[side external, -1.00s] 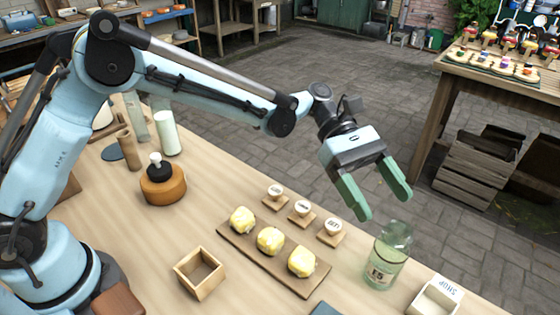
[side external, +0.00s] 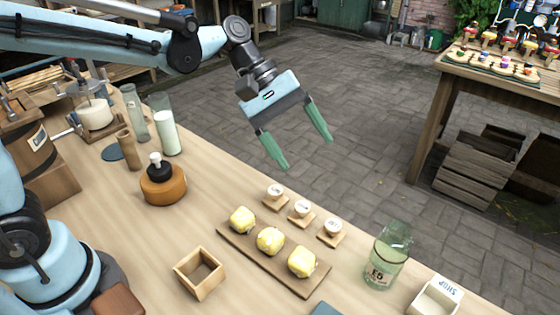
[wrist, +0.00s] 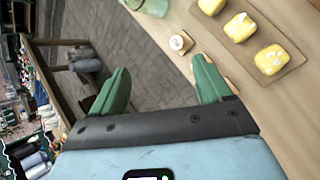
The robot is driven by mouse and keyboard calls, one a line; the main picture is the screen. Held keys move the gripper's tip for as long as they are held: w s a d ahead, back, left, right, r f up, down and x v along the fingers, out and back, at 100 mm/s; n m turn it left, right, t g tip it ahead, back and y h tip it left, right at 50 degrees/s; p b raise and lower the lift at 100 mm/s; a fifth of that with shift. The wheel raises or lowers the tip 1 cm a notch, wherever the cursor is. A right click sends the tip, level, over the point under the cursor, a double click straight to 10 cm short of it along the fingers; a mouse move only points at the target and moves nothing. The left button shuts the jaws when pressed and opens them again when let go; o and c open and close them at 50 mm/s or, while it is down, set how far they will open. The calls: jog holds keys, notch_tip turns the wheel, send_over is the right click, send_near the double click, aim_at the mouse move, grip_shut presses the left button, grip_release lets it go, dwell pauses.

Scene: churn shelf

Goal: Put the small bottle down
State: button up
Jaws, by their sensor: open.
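My gripper (side external: 303,152) is open and empty, raised above the far edge of the table; its spread green fingers also show in the wrist view (wrist: 160,68). Which vessel is the small bottle, I cannot tell. A milk-filled glass bottle (side external: 165,130) stands upright at the back left of the table. A clear, seemingly empty glass bottle (side external: 136,116) stands beside it. A squat orange-brown pot with a black top (side external: 160,185) stands nearer. A greenish glass jar with a number label (side external: 387,258) stands at the right. My gripper touches none of them.
A board (side external: 290,279) carries three yellow lumps, with three small round pieces on wooden stands behind it. An empty wooden box (side external: 199,273) stands in front, and a labelled tray (side external: 435,298) at the right. Bare tabletop lies between the pot and the board.

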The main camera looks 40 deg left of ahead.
jog(key=s+a+f+m+t+y, duration=0.1)
jog(key=s+a+m+t+y, duration=0.2)
jog(key=a, duration=0.5)
jog(key=s+a+f+m+t+y, duration=0.2)
jog(key=s+a+m+y, duration=0.3)
jog(key=a, duration=0.3)
jog(key=shift+s+a+f+m+t, duration=0.2)
jog(key=shift+s+m+t, duration=0.4)
jog(key=shift+m, duration=0.1)
